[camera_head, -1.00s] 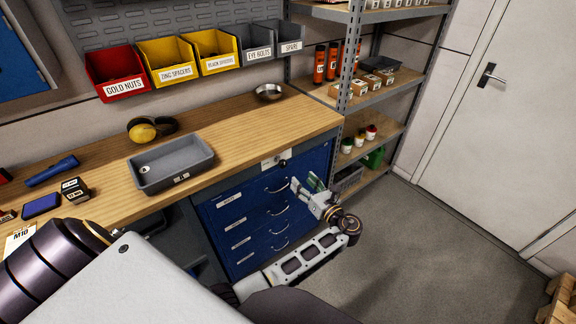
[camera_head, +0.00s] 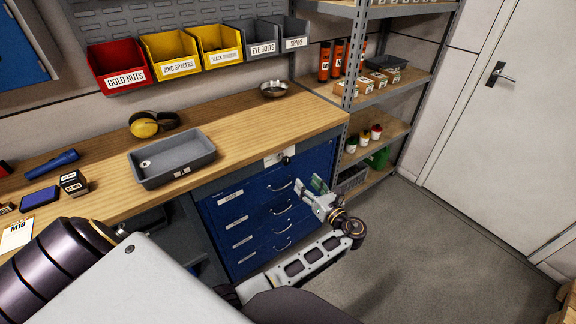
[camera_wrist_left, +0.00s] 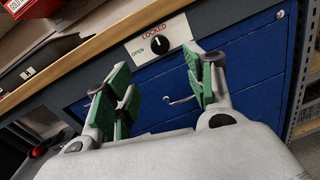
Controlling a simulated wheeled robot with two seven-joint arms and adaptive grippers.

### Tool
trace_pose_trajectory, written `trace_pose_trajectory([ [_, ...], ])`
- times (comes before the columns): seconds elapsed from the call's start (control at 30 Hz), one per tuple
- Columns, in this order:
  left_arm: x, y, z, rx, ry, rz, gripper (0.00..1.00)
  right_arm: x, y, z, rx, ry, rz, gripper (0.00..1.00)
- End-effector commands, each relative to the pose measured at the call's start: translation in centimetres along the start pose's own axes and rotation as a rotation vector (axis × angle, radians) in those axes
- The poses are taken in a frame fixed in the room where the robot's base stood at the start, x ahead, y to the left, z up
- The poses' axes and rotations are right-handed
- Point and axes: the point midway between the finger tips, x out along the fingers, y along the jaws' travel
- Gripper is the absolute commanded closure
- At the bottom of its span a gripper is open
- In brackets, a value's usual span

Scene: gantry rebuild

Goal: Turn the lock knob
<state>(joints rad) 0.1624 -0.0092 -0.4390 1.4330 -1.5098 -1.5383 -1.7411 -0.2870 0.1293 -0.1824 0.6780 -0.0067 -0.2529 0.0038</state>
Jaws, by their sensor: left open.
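The lock knob (camera_wrist_left: 160,43) is black and round on a white plate (camera_wrist_left: 136,46) marked LOCKED and OPEN, under the bench edge. A faint light mark shows on it; I cannot tell its exact direction. In the head view the knob (camera_head: 286,160) sits at the top of the blue drawer cabinet (camera_head: 240,215). My left gripper (camera_head: 311,186) is open and empty, in front of the cabinet, below and right of the knob in that view. In the left wrist view its green-padded fingers (camera_wrist_left: 160,75) are spread, with the knob beyond them, apart from both. My right gripper is out of view.
Drawer handles (camera_head: 280,187) stick out below the knob. A shelf rack (camera_head: 349,100) stands right of the cabinet.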

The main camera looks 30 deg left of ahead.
Motion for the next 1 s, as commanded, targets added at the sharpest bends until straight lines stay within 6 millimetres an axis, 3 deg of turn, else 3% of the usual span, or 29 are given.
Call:
trace_pose_trajectory([
  [0.1, 0.0, 0.0, 0.1, 0.0, 0.0, 0.0, 0.46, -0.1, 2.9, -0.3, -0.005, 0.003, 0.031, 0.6],
  [0.2, 0.0, 0.0, 0.1, -0.001, 0.0, 0.0, 0.46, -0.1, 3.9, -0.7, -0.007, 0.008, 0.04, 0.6],
  [0.63, 1.7, 0.0, 0.1, 0.001, -0.001, 0.0, 0.46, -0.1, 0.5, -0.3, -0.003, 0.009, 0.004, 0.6],
  [1.0, 6.3, 0.0, 0.1, 0.0, -0.001, 0.001, 0.46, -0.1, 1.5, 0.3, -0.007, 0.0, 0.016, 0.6],
])
